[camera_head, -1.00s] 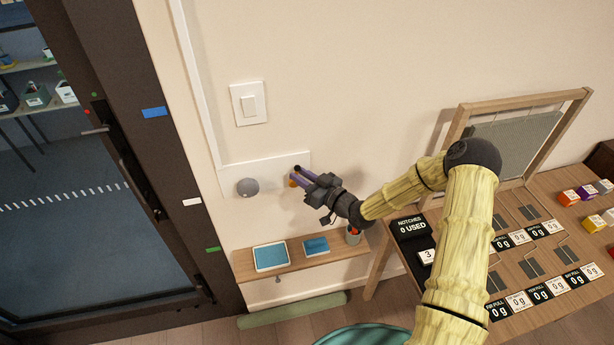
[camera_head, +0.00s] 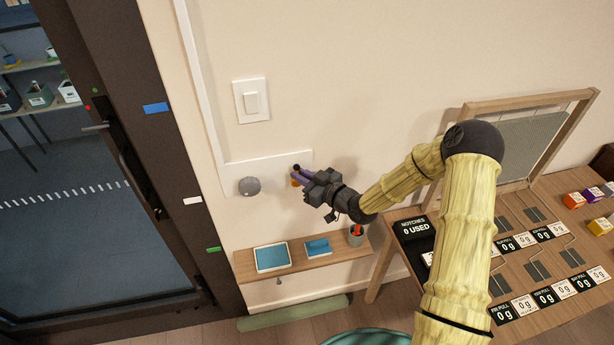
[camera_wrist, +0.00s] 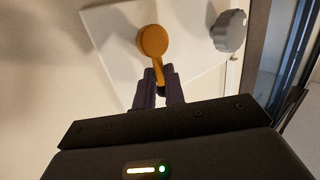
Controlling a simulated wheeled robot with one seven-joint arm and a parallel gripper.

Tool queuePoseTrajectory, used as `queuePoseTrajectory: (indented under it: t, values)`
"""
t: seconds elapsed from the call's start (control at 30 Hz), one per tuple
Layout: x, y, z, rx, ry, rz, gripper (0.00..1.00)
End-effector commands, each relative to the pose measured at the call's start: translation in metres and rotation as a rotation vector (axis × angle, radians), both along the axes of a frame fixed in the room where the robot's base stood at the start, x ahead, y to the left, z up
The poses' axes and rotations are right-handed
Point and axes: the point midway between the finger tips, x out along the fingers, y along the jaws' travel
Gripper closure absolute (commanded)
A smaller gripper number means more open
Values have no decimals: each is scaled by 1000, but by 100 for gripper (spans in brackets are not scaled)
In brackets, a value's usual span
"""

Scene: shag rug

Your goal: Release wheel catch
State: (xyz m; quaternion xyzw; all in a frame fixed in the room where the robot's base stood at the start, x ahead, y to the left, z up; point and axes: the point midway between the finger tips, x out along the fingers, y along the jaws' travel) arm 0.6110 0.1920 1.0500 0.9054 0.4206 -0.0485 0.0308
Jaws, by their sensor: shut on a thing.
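A pale plate (camera_head: 270,169) on the wall carries an orange lever with a round hub (camera_wrist: 152,41) and a grey round knob (camera_head: 249,187). I cannot tell for certain which part is the wheel catch. The lever's orange hub also shows in the head view (camera_head: 295,182), partly hidden by my gripper. My gripper (camera_wrist: 159,82) is shut on the lever's arm, just below the hub in the wrist view. Its dark purple fingers lie on both sides of the arm. The knob (camera_wrist: 229,31) stands apart, right of the fingers in the wrist view.
A narrow shelf (camera_head: 300,261) below the plate bears two blue-faced panels and a cup (camera_head: 355,236). A light switch (camera_head: 251,101) is above. A dark-framed glass door (camera_head: 80,200) is at left. A table (camera_head: 512,275) with hooks and weight displays is at right.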

Motion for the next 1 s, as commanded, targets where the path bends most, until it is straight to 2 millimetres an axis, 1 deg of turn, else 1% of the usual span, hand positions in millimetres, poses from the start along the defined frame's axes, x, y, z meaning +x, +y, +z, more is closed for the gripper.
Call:
queuePoseTrajectory:
  t: [0.1, 0.13, 0.2, 0.23, 0.5, 0.63, 0.77, 0.87, 1.0]
  values:
    - [1, -2, 0, 0, -2, -5, 100]
    - [1, -2, 0, 0, -2, -5, 85]
    - [1, -2, 0, 0, -1, -5, 71]
    - [1, -2, 0, 1, -1, -4, 68]
    - [0, -1, 0, 1, 0, -2, 68]
    - [-3, -5, 0, 1, 0, -1, 68]
    - [-12, -18, 0, 0, 0, -4, 68]
    - [-23, -31, 2, 0, 0, -4, 68]
    - [-41, -55, 5, -1, 1, -8, 68]
